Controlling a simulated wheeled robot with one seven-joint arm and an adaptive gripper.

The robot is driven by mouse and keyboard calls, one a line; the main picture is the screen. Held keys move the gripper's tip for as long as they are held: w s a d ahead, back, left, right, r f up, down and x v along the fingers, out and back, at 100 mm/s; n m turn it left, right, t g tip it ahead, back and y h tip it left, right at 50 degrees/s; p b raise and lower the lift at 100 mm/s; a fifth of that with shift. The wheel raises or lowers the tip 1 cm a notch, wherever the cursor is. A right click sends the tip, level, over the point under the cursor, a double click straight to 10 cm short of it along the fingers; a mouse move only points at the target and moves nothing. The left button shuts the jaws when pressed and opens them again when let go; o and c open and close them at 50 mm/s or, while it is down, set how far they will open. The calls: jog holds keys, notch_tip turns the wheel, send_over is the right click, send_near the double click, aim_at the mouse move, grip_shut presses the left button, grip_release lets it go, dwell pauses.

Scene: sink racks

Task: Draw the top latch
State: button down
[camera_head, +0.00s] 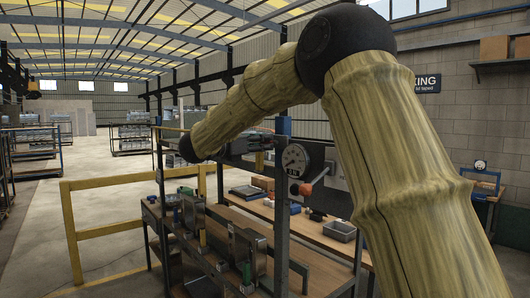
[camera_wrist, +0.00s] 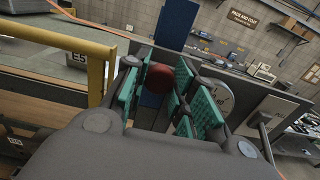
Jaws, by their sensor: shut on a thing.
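My gripper (camera_wrist: 160,90) has green ribbed pads and is closed around a dark red round knob (camera_wrist: 160,77) in the wrist view. I take this knob for the top latch's handle; the latch body behind it is hidden. In the head view my gripper (camera_head: 256,143) is small and partly hidden by my arm, at the upper part of a dark metal rack (camera_head: 283,230). The held knob cannot be made out there. A separate orange-red knob (camera_head: 305,189) on a lever sits below a round dial, apart from my gripper.
The round dial (camera_head: 296,160) stands close to the right of my gripper and also shows in the wrist view (camera_wrist: 217,97). A yellow rail (camera_head: 110,180) stands left of the rack. A workbench (camera_head: 300,228) with a grey tray (camera_head: 339,231) lies behind it. Open floor is at left.

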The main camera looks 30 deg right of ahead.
jog(key=shift+s+f+b, duration=0.25)
jog(key=shift+s+b, duration=0.1)
jog(key=shift+b, duration=0.6)
jog(key=c, duration=1.5)
grip_release()
jog(key=o, duration=0.3)
jog(key=shift+s+r, duration=0.1)
jog(key=shift+s, duration=0.05)
jog(key=shift+o, duration=0.2)
jog(key=shift+s+r, duration=0.1)
jog(key=shift+r, duration=0.05)
